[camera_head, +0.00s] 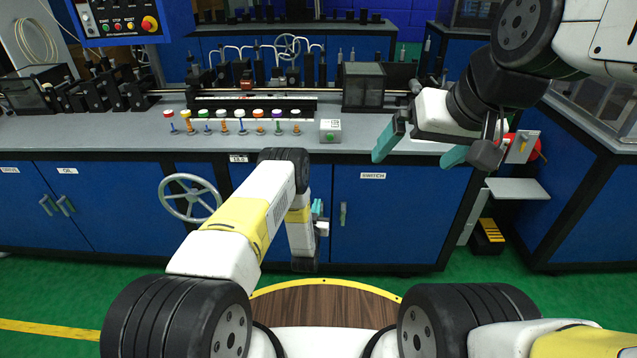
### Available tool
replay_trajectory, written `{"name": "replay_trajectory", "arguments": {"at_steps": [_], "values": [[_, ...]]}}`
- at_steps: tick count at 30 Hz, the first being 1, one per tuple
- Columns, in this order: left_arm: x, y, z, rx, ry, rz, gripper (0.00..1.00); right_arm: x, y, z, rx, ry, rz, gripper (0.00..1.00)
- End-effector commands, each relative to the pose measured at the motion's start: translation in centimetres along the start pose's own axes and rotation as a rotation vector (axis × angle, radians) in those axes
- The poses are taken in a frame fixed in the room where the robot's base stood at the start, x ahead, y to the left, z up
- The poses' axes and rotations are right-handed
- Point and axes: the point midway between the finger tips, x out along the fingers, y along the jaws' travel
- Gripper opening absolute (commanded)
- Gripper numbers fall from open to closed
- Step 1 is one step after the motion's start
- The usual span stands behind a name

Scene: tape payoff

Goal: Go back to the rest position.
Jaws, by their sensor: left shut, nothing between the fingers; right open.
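My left gripper (319,210) hangs low in front of the blue cabinet doors, below the worktop edge. Its arm reaches forward from the lower left and bends down at the elbow. Only a small part of its teal fingers shows beside the wrist; it is shut and empty. My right gripper (415,158) is at the front edge of the worktop on the right, with its arm coming in from the upper right. Its two teal fingers are spread wide, with nothing between them.
The grey worktop (90,135) holds a row of colored knobs (240,122), a small box with a green button (330,130) and machinery behind. A handwheel (190,198) projects from the cabinet (385,225). A red knob (536,146) is right of my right gripper. Green floor lies in front.

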Motion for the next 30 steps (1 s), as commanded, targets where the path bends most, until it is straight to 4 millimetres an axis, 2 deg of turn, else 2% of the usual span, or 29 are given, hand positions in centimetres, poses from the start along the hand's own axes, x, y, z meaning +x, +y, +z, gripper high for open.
{"name": "replay_trajectory", "arguments": {"at_steps": [3,8,11,14,17,22,26,30], "values": [[-1.5,0.2,0.1,0.000,-0.002,0.000,0.00,0.0,0.0,0.0,0.000,0.000,0.000,1.00],[-2.4,0.3,0.0,0.000,0.000,0.000,0.00,0.0,0.0,0.0,0.000,0.000,0.000,1.00],[-2.2,0.2,-0.3,0.000,-0.001,0.000,0.00,0.0,0.0,0.0,0.000,0.000,0.000,1.00],[-0.7,-0.1,-2.0,-0.005,-0.016,-0.003,0.00,0.0,0.0,0.0,0.000,0.000,0.000,1.00],[1.7,-0.7,-5.4,-0.015,-0.054,-0.006,0.00,0.0,0.0,0.0,0.000,0.000,0.000,1.00],[5.3,-2.2,-13.0,-0.040,-0.157,-0.007,0.00,0.0,0.0,0.0,0.000,0.000,0.000,1.00],[6.3,-3.2,-18.9,-0.059,-0.236,-0.005,0.00,0.0,0.0,0.0,0.000,0.000,0.000,1.00],[5.7,-4.2,-25.3,-0.081,-0.322,0.001,0.00,0.0,0.0,0.0,0.000,0.000,0.000,1.00]]}}
